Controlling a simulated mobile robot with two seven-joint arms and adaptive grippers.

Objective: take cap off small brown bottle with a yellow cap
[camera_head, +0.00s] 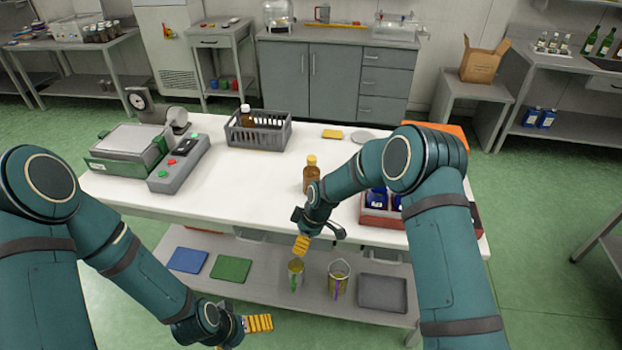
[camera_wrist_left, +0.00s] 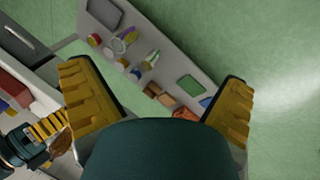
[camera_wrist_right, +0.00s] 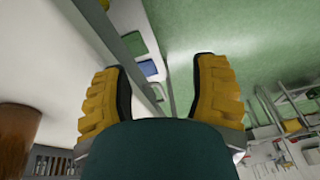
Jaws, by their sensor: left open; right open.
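The small brown bottle (camera_head: 311,177) stands upright on the white table, a little right of its middle, with its yellow cap (camera_head: 311,160) on top. My right gripper (camera_head: 318,238) is open and empty at the table's front edge, just in front of the bottle; its arm passes close to the bottle's right side. A blurred brown shape at the lower left of the right wrist view (camera_wrist_right: 18,135) looks like the bottle. My left gripper (camera_head: 258,324) is open and empty, low in front of the table; its spread fingers also show in the left wrist view (camera_wrist_left: 158,105).
A grey crate (camera_head: 258,134) with another brown bottle (camera_head: 246,115) stands behind. A scale (camera_head: 128,140) and a button box (camera_head: 180,164) are at the left. A red crate with blue bottles (camera_head: 380,215) is at the right. The table's middle (camera_head: 240,185) is clear.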

